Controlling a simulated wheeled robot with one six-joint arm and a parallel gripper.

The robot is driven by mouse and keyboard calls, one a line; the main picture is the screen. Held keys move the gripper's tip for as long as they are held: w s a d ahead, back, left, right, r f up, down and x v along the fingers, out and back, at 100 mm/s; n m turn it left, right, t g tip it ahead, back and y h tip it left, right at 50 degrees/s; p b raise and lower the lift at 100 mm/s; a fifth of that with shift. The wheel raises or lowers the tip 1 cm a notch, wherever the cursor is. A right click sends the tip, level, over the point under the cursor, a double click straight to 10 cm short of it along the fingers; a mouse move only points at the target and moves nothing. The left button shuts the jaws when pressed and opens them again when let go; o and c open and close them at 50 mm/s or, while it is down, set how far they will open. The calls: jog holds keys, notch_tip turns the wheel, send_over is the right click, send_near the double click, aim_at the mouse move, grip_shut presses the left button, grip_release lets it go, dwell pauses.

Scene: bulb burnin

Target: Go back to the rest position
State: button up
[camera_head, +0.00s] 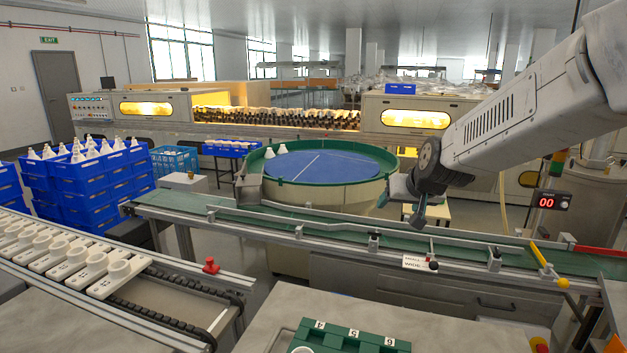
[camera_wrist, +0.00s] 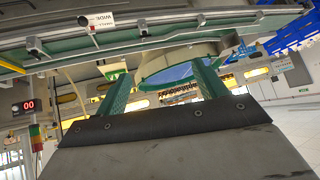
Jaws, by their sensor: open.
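My gripper (camera_head: 402,207) hangs at the end of my arm, which comes in from the upper right. It is above the green conveyor belt (camera_head: 340,234), near the right edge of the round turntable (camera_head: 330,168). In the wrist view my gripper (camera_wrist: 167,82) shows two green fingers spread apart with nothing between them. The turntable's blue top also shows beyond the fingers in the wrist view (camera_wrist: 170,75). My gripper touches nothing that I can make out.
Two white bulbs (camera_head: 275,152) stand on the turntable's left side. White holders (camera_head: 110,277) line a conveyor at lower left. Blue crates (camera_head: 95,190) stack at left. A green block (camera_head: 350,338) sits on the front bench. A counter (camera_head: 553,201) reads 00. A metal rail runs along the belt.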

jog(key=s+d+g, duration=0.2)
jog(key=s, duration=1.1)
jog(key=s+d+g+h, duration=0.1)
jog(key=s+d+g, duration=0.1)
jog(key=s, duration=1.2)
jog(key=s+d+g, duration=0.2)
jog(key=s+g, duration=0.1)
jog(key=s, duration=1.1)
jog(key=shift+f+g, duration=0.3)
